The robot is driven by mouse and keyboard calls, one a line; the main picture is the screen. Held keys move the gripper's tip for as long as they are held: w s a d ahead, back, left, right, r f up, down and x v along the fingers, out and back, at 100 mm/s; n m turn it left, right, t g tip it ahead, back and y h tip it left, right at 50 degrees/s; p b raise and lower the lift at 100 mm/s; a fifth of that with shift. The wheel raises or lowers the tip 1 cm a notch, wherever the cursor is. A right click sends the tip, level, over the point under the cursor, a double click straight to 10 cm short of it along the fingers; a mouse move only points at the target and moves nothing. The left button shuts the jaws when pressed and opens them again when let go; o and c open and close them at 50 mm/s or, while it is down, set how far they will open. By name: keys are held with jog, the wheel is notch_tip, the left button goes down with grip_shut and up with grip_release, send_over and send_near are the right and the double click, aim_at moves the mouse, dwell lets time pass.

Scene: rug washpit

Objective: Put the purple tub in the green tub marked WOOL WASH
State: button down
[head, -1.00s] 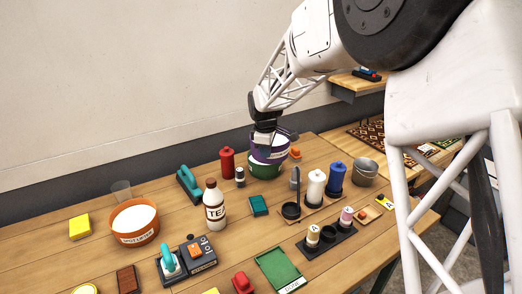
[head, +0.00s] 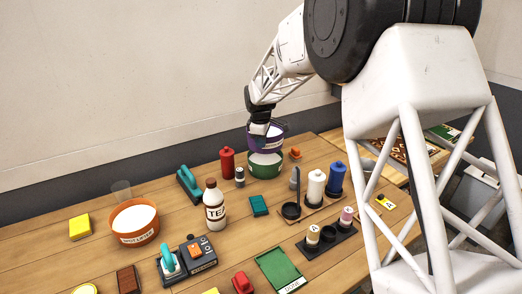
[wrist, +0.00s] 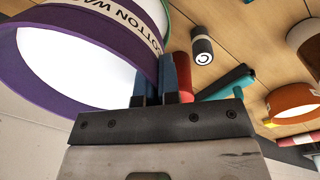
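The purple tub (head: 256,143) hangs in the air above the green tub (head: 265,172) at the back of the table. White contents show in the green tub through the gap between them; its marking is too small to read. My gripper (head: 267,130) is at the purple tub's upper rim. In the wrist view, the fingers (wrist: 167,75) are shut on the wall of the purple tub (wrist: 95,45), which is pale inside and has a white band lettered COTTON WA….
A red bottle (head: 227,163) and a dark canister (head: 240,177) stand left of the green tub. A small orange item (head: 295,154) lies to its right. An orange tub (head: 134,222) is further left.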

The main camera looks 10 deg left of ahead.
aim_at(261, 151)
jog(key=shift+f, duration=1.7)
jog(key=shift+f, duration=0.6)
jog(key=c, duration=1.3)
grip_release()
jog(key=shift+c, duration=0.2)
notch_tip(261, 151, up, 13)
jog(key=s, duration=0.1)
jog(key=shift+d, duration=0.1)
